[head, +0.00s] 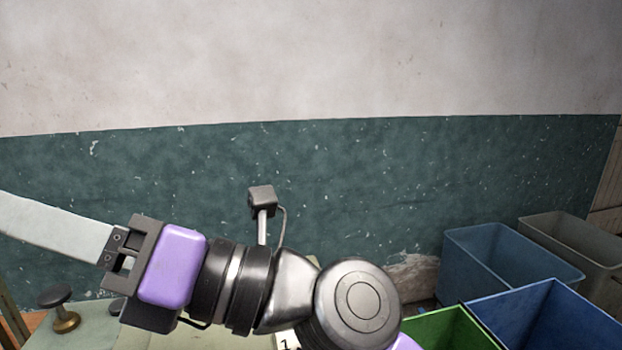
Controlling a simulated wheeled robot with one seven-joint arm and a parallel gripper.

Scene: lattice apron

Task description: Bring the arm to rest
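My arm crosses the lower part of the head view from right to left. My gripper (122,258), with a purple housing and dark grey jaw parts, points left. A long, flat, pale grey strip (55,227) runs from the jaw parts past the left edge of the picture. I cannot tell whether this strip is a finger of the gripper or something held. The fingertips are out of the picture, so the opening between them does not show.
A pale green table top (85,335) lies below the gripper, with a dark-topped brass knob (63,318) at its left. At the lower right stand a green bin (440,330), a blue bin (550,315), a translucent blue bin (500,262) and a grey bin (575,240). A wall (370,170) closes the back.

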